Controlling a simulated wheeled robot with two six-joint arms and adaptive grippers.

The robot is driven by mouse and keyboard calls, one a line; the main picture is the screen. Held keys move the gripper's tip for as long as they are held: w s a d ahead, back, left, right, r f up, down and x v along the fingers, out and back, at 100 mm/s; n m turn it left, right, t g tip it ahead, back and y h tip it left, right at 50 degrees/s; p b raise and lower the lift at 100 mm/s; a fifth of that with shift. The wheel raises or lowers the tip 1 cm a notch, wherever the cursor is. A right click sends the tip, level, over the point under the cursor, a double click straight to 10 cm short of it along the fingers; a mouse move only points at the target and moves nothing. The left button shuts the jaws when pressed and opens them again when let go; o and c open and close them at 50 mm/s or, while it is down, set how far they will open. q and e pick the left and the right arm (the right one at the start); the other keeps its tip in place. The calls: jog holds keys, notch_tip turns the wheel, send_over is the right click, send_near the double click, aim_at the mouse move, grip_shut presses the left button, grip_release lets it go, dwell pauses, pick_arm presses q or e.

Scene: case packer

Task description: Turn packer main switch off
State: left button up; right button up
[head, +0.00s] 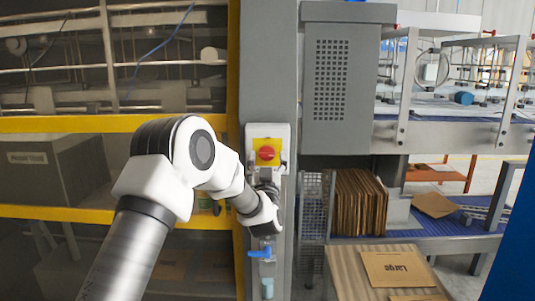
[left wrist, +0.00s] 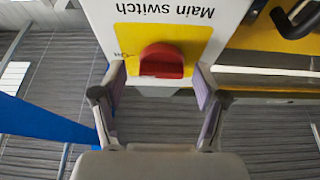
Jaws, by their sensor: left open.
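The main switch is a red rotary knob (head: 266,153) on a yellow plate, on a pale box fixed to the grey column. In the left wrist view the red knob (left wrist: 161,60) sits on the yellow plate (left wrist: 127,38), upside down under the words "Main switch", with "ON" printed beside it. My left gripper (left wrist: 158,90) is open, its two fingers to either side of and just short of the knob, not visibly touching it. In the head view the left gripper (head: 262,182) is just below the knob, partly hidden by its own wrist. My right gripper is not in view.
A blue valve handle (head: 260,253) is lower on the grey column (head: 270,60). Yellow guard rails (head: 60,124) run at the left. A perforated grey cabinet (head: 340,85), upright cardboard sheets (head: 358,203) and a flat "Large" carton (head: 398,268) are at the right.

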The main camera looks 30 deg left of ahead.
pick_arm(q)
jog(key=shift+w+a+r, duration=0.1)
jog(key=shift+a, duration=0.2)
jog(key=shift+d, duration=0.15)
jog(key=c, duration=1.1)
jog(key=shift+c, duration=0.2)
